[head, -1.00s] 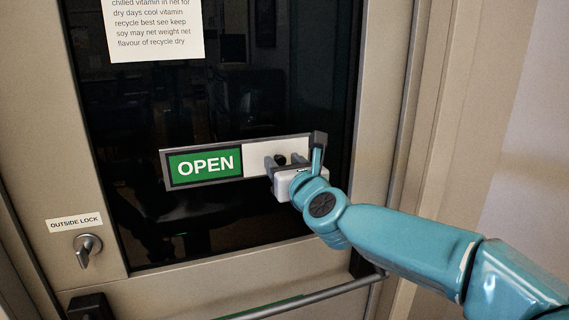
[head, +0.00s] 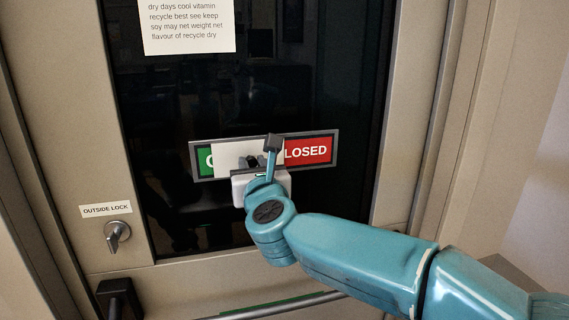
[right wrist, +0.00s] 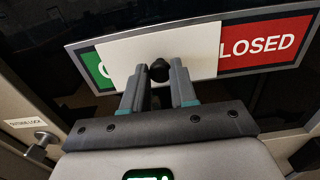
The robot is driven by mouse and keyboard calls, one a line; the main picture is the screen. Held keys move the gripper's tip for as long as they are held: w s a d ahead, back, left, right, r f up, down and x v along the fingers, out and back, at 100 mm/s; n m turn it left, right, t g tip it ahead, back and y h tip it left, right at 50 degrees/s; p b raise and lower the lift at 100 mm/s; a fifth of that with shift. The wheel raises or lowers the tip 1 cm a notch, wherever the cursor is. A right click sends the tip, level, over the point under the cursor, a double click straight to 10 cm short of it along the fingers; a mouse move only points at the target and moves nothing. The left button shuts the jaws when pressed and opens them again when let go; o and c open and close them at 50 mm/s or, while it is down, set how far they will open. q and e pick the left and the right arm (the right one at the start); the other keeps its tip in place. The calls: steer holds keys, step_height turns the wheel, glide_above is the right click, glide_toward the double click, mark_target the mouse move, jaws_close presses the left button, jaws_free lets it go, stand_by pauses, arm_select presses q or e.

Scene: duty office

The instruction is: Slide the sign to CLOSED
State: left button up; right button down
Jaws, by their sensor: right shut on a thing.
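The sign (head: 334,136) is a grey-framed strip on the dark door glass. Its white slider (head: 229,150) stands between the two words. Left of it a strip of the green OPEN panel (head: 204,161) shows; right of it the red panel (head: 308,151) shows "LOSED", the first letter covered. My right gripper (head: 255,162) is at the slider. In the right wrist view its fingers (right wrist: 160,75) are shut on the slider's dark knob (right wrist: 159,70). The slider also shows there (right wrist: 200,45). My left gripper is not in view.
A lock with a key-like lever (head: 117,235) under an OUTSIDE LOCK label (head: 106,210) is at lower left. A push bar (head: 285,305) crosses the door below my right arm. A paper notice (head: 188,27) hangs above the sign.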

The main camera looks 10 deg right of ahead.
mark_target(229, 159)
steer(key=shift+s+a, duration=0.1)
steer(key=shift+a, duration=1.65)
steer(key=shift+a+r, duration=0.1)
steer(key=c, duration=0.9)
jaws_free()
steer(key=shift+c, duration=0.2)
steer(key=shift+a, duration=0.2)
steer(key=shift+d, duration=0.2)
steer(key=shift+s+b, duration=0.35)
steer(key=shift+s, duration=0.1)
steer(key=s+b, duration=0.4)
steer(key=s, duration=1.1)
steer(key=shift+s+d, duration=0.1)
steer(key=shift+s, duration=0.05)
